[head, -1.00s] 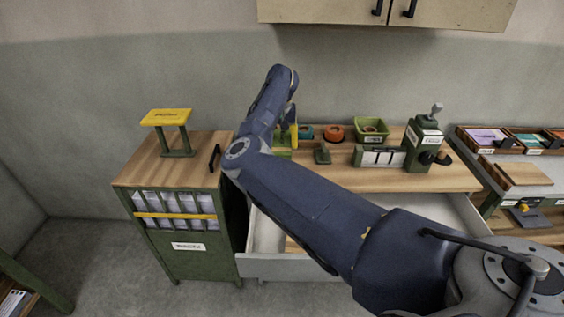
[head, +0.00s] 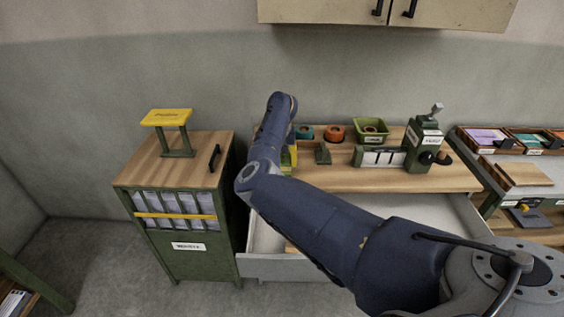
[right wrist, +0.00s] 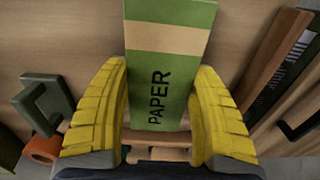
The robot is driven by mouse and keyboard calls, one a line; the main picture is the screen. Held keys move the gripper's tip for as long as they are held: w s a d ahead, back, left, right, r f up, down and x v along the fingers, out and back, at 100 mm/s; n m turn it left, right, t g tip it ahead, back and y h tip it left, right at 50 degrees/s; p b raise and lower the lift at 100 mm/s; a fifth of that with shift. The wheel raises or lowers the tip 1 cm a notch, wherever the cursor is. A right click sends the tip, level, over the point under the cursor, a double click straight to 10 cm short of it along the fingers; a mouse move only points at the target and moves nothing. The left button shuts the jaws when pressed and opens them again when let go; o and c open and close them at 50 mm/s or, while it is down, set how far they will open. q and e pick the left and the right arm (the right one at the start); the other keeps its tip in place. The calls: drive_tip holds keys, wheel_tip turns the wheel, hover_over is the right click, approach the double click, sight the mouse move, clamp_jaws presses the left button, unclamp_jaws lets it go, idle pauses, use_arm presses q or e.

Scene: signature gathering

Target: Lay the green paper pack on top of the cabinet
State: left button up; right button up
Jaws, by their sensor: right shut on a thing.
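The green paper pack (right wrist: 170,95) has a beige band and the word PAPER. It stands between the yellow fingers of my right gripper (right wrist: 158,70), which is shut on it. In the head view the right gripper (head: 292,150) is at the left end of the wooden worktop, mostly hidden behind my arm, with a bit of green pack (head: 286,166) showing. The green cabinet (head: 190,255) with a wooden top (head: 150,168) stands to the left of the gripper. My left gripper is not in view.
A yellow-topped stand (head: 178,148) and a black handle (head: 215,158) are on the cabinet top, with bare wood around them. An open drawer (head: 330,262) juts out under the worktop (head: 430,180). An orange roll (head: 335,133) and a green bin (head: 370,130) stand at the back.

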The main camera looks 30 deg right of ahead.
drive_tip(key=o, duration=1.4)
drive_tip(key=shift+f, duration=0.1)
wheel_tip(320, 180, up, 12)
drive_tip(key=shift+r, duration=0.15)
